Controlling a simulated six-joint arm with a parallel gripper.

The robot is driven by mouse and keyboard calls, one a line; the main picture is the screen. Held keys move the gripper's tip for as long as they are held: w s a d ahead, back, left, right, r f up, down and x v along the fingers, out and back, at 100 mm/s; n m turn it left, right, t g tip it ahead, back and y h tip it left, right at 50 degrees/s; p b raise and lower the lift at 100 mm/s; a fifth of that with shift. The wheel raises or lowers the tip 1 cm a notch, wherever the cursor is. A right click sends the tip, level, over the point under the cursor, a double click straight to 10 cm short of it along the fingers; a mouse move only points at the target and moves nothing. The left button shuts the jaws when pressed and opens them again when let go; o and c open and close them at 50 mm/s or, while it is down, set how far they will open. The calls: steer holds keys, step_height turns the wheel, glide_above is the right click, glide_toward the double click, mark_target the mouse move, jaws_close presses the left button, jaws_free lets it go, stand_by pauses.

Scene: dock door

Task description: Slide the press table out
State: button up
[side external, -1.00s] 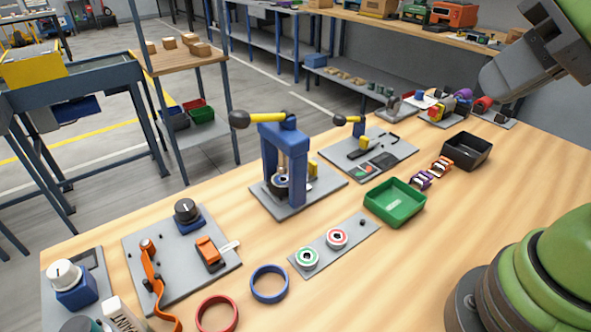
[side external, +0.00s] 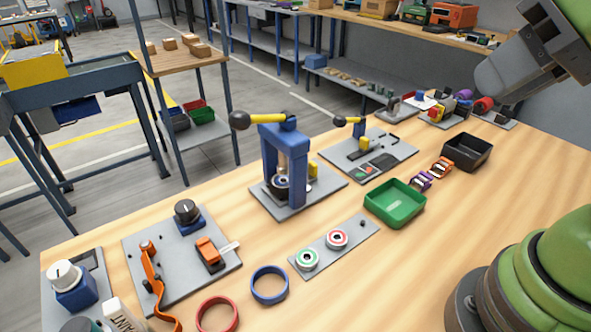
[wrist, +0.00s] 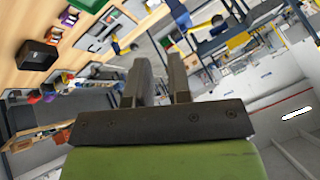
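The press (side external: 284,160) is a blue upright frame on a grey base plate, with a yellow lever ending in a black ball pointing left. Low inside the frame sits the press table area with a round dark and white part (side external: 281,183); the frame partly hides the table. A small yellow block (side external: 313,170) shows at its right side. My gripper (side external: 492,84) is high at the upper right, far from the press and above the bench. In the wrist view its two fingers (wrist: 160,72) stand apart with an empty gap, so it is open.
A green tray (side external: 395,203), a black bin (side external: 467,151) and a plate with two ringed parts (side external: 334,245) lie right of and in front of the press. A second lever fixture (side external: 368,155) stands behind it. Bare wood lies at the right front.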

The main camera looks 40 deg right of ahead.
steer(key=shift+o, duration=1.4)
steer(key=w+r+n+g, duration=0.1)
steer(key=w+g, duration=0.1)
steer(key=w, duration=0.8)
steer(key=shift+w+d+r+h, duration=0.2)
steer(key=shift+d+r+h, duration=0.05)
steer(key=shift+h, duration=0.05)
steer(key=n+g+h, duration=0.1)
steer(key=n+g, duration=0.2)
steer(key=g, duration=0.2)
glide_above(315, 164)
step_height(315, 164, down, 20)
steer(key=shift+f, duration=0.15)
step_height(315, 164, down, 10)
steer(key=shift+f, duration=0.25)
jaws_close()
